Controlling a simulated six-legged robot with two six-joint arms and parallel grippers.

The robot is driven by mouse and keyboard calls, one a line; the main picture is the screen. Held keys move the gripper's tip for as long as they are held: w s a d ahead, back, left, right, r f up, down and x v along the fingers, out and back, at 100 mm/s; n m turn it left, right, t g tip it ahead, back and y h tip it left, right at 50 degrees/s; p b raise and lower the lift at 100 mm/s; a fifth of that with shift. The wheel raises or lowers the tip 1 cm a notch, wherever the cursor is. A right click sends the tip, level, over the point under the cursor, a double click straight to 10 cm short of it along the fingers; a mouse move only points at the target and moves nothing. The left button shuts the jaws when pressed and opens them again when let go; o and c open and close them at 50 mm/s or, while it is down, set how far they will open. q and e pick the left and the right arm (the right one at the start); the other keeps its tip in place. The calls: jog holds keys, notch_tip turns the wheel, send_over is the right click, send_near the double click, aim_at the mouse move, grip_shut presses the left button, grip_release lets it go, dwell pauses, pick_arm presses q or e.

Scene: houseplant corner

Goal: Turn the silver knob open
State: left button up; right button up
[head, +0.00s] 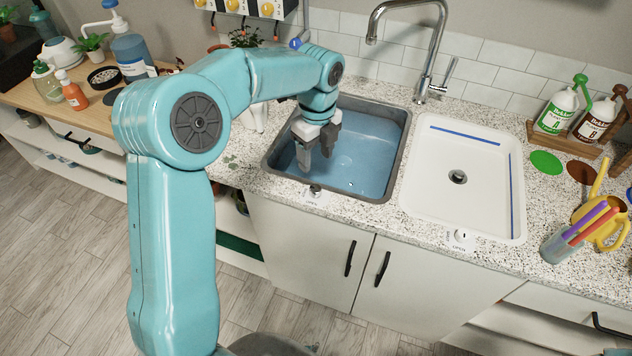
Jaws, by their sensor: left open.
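The silver knob (315,189) sits on a white plate at the counter's front edge, just in front of the sink basin (386,187). It looks small and dark grey, and its exact turn angle is hard to make out. A label by it is too small to read surely. My left gripper (317,158) is open and empty, pointing down over the left part of the basin. It is behind and above the knob and appears apart from it. My right gripper does not show.
A white drainer tray (418,190) lies right of the basin, with a white knob (460,236) marked OPEN at its front. A curved faucet (429,60) rises behind.

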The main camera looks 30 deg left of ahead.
aim_at(315, 187)
pick_arm(q)
notch_tip(315, 187, down, 11)
jog(key=shift+r+p, duration=0.1)
jog(key=shift+p, duration=0.3)
jog(key=shift+s, duration=0.1)
jog(key=c, duration=1.1)
